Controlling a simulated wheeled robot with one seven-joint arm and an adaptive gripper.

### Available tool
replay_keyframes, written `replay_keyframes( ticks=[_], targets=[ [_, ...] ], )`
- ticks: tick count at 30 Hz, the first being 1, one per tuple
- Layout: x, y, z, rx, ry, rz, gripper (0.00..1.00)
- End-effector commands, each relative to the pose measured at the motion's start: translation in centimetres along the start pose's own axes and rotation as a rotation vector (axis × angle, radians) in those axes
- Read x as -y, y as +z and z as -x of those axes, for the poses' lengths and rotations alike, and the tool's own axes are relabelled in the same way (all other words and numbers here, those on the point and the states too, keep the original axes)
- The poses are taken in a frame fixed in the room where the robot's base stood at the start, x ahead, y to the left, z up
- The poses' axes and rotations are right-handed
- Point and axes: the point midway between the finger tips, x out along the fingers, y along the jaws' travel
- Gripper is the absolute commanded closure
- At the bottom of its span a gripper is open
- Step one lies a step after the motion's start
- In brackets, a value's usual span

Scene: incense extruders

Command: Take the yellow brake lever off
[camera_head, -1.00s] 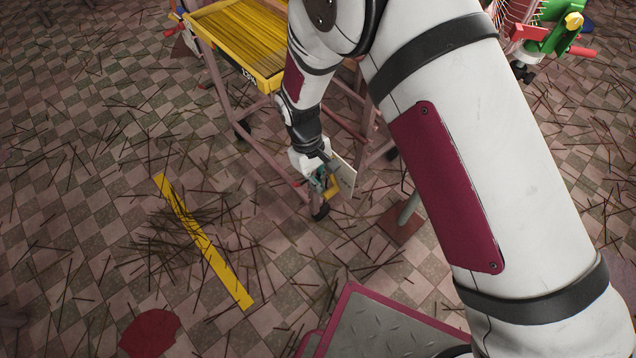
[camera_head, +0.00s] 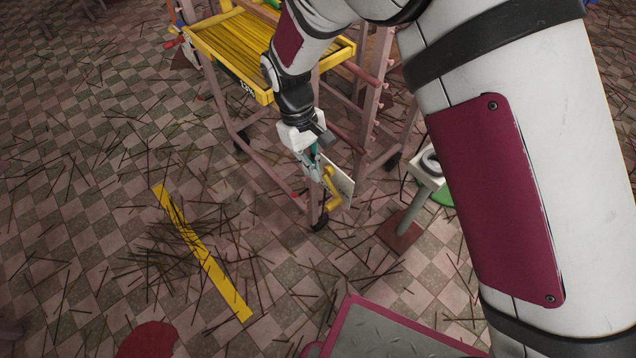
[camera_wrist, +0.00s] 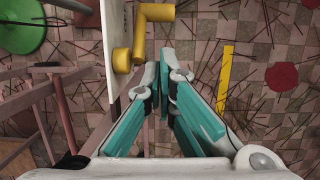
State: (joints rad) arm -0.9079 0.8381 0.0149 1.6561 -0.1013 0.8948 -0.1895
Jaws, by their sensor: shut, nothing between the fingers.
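The yellow brake lever (camera_head: 332,188) is a bent bar on the side of a pale plate (camera_head: 342,172) low on the pink rack. In the wrist view the lever (camera_wrist: 138,36) shows at top centre, beside the white plate (camera_wrist: 117,50), with a round yellow end lower down. My gripper (camera_head: 313,172) points down just left of the lever in the head view. In the wrist view my gripper's teal fingers (camera_wrist: 165,72) are close together, right of and below the lever, with nothing held between them. I cannot tell whether a finger touches the lever.
The pink rack (camera_head: 221,105) carries a yellow tray (camera_head: 262,98) of sticks above my gripper. A small device on a post (camera_head: 410,212) stands to the right. A yellow strip (camera_head: 228,288), a red disc (camera_head: 148,341) and scattered thin sticks lie on the checkered floor.

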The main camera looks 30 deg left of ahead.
Motion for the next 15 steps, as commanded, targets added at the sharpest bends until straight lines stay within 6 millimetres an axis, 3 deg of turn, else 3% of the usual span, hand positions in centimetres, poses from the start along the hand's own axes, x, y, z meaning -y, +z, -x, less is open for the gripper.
replay_keyframes(
  ticks=[6,15],
  targets=[
    [0.2,-0.3,2.1,-0.007,-0.001,0.004,1.00],
    [0.4,-0.4,2.4,-0.007,-0.002,0.006,1.00]
  ],
)
